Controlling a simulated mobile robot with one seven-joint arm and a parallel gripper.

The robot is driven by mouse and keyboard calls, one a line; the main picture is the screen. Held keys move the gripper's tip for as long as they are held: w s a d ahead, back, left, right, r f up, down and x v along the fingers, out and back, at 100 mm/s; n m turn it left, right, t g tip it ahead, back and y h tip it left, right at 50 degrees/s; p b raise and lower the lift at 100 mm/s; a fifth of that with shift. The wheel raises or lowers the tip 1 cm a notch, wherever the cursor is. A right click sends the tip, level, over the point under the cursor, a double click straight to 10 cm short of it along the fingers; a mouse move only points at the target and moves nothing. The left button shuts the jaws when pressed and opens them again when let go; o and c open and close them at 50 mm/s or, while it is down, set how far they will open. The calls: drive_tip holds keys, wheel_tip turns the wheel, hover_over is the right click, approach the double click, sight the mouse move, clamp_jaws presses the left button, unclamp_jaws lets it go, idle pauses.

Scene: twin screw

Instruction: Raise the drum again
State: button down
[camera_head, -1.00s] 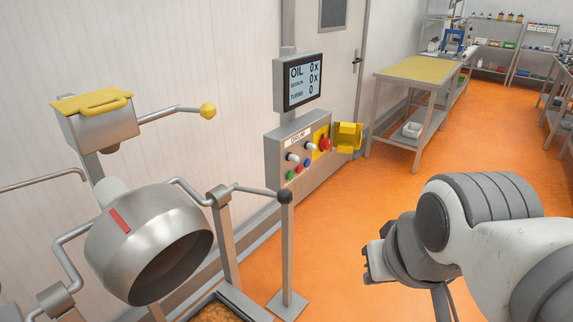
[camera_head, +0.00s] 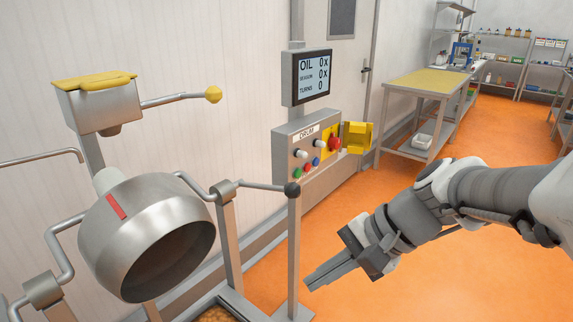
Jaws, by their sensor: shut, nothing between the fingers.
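The steel drum (camera_head: 150,225) hangs in its frame at the lower left, tilted with its dark open mouth facing down and right. A red mark (camera_head: 117,206) is on its side. A bent crank rod (camera_head: 262,186) with a dark ball knob (camera_head: 292,189) runs along the drum's right. My gripper (camera_head: 310,285) is shut and empty, low over the floor, right of the post and apart from the box.
A screen (camera_head: 307,77) above the box reads OIL 0x, SEASON 0x, TURNS 0. A yellow-lidded hopper (camera_head: 100,105) with a yellow-knobbed lever stands left. A yellow flap (camera_head: 357,137) juts from the box. A tray (camera_head: 215,312) sits below the drum. Orange floor is free right of the post.

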drive_tip(key=w+d+f+m+t+y+b, duration=0.2)
drive_tip(key=w+d+f+m+t, duration=0.1)
drive_tip(key=w+m, duration=0.2)
drive_tip(key=w+d+f+m+t+y+b, duration=0.2)
drive_tip(key=w+m, duration=0.3)
drive_tip(key=w, duration=0.3)
drive_tip(key=w+d+f+m+t+y+b, duration=0.2)
drive_tip(key=w+d+f+m+t+b, duration=0.2)
drive_tip(key=w, duration=0.3)
drive_tip(key=shift+w+f+m, duration=0.2)
drive_tip(key=shift+f+m, duration=0.1)
drive_tip(key=shift+m, duration=0.3)
drive_tip(key=shift+a, duration=0.1)
drive_tip(key=w+a+r+b, duration=0.2)
drive_tip(key=w+a, duration=0.4)
drive_tip(key=a, duration=0.3)
drive_tip(key=shift+w+r+b, duration=0.15)
drive_tip(key=shift+r+b, duration=0.25)
drive_tip(key=shift+r, duration=0.4)
drive_tip(key=shift+r, duration=0.15)
